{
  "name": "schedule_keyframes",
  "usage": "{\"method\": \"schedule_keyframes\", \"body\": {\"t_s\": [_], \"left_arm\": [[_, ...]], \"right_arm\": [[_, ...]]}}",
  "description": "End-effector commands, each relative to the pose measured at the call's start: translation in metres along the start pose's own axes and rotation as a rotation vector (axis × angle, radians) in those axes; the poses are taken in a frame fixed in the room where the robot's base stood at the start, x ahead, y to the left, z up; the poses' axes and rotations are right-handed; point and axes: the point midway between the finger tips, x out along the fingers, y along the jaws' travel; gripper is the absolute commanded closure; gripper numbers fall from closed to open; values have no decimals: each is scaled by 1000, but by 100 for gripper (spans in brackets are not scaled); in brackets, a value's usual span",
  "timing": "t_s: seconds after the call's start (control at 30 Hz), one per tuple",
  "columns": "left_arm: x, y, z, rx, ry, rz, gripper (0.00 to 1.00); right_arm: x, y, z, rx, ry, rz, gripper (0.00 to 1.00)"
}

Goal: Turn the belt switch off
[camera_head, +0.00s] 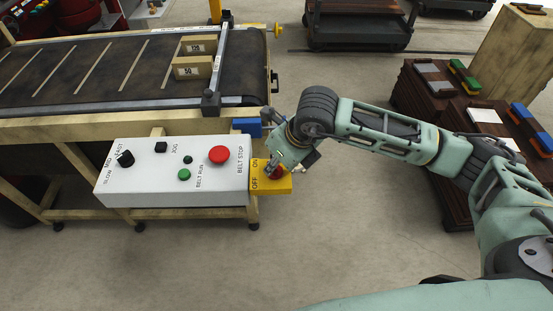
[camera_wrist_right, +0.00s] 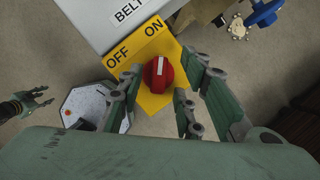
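The belt switch is a red rotary knob (camera_wrist_right: 158,74) on a yellow plate (camera_wrist_right: 152,101) marked OFF on the left and ON on the right in the right wrist view. Its raised grip stands roughly upright there, pointing between the two words. In the head view the knob (camera_head: 276,173) is partly hidden by my right gripper (camera_head: 282,160), which is right over the plate. In the wrist view the right gripper's fingers (camera_wrist_right: 162,85) are spread on both sides of the knob, apparently apart from it. My left gripper (camera_wrist_right: 40,98) shows small at the left, fingers spread, empty.
The yellow plate adjoins a white control box (camera_head: 170,172) with a red stop button (camera_head: 219,154), a green button (camera_head: 184,174) and black controls. A blue block (camera_head: 247,127) sits just behind. The conveyor (camera_head: 110,75) carries boxes. Floor in front is clear.

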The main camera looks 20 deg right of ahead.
Motion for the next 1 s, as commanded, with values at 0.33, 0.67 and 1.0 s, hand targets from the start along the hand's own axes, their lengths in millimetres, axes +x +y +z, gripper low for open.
{"method": "schedule_keyframes", "body": {"t_s": [0.33,0.67,1.0], "left_arm": [[-2,0,0,0,0,0,60],[-2,0,0,0,0,0,60],[-1,0,0,0,0,0,60]], "right_arm": [[8,1,0,-1,-1,1,67],[8,1,0,-1,-1,1,94],[8,1,-1,-4,-1,3,100]]}}
